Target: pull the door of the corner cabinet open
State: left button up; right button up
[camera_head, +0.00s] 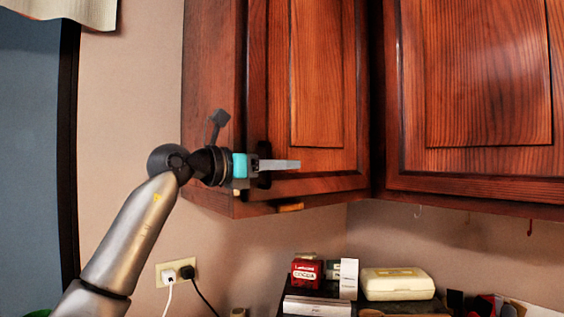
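The corner cabinet (214,70) hangs on the wall, its reddish wood door (320,75) facing me. The door looks closed, with its lower edge in line with the frame. My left gripper (290,165) reaches in from the left and lies across the lower left part of the door. Its grey fingers point right and overlap each other from this side, so the gap between them is hidden. I see no handle clearly; one may be hidden behind the gripper. I cannot tell whether the fingers touch the door. My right gripper is out of view.
Another wall cabinet (475,75) adjoins on the right. Below, a shelf or counter holds a red box (306,273), a pale yellow case (396,283) and other small items. A wall outlet (176,272) has two plugs. Open air lies between the cabinets and these items.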

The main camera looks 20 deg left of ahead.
pick_arm(q)
jog(key=shift+c, duration=0.2)
grip_shut()
dwell(1.1)
